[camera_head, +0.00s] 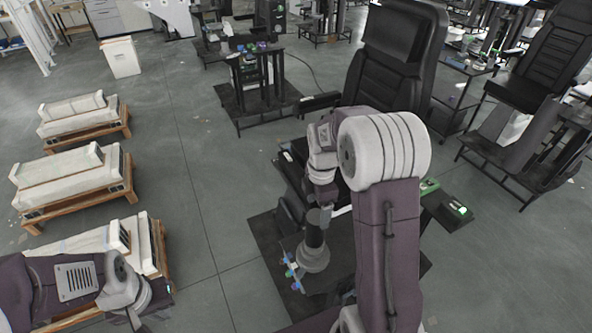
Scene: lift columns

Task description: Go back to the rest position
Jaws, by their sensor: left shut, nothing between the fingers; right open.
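My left arm comes in at the lower left, with its purple-grey link and pale wrist joint low in the picture. My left gripper (138,321) is a dark shape at the bottom edge, partly cut off; it is shut and holds nothing. My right arm rises in the middle, with a large white ribbed joint, and its thinner wrist hangs down to the left of it. My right gripper (312,260) is at the lower end of this wrist, above a dark platform (267,243); it is open, and its fingers are hard to make out.
White lift columns (75,178) lie on wooden pallets at the left, one pallet partly behind my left arm. A black seat (393,65) stands behind my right arm, another seat (543,55) at the right. Grey floor (185,150) between pallets and platform is clear.

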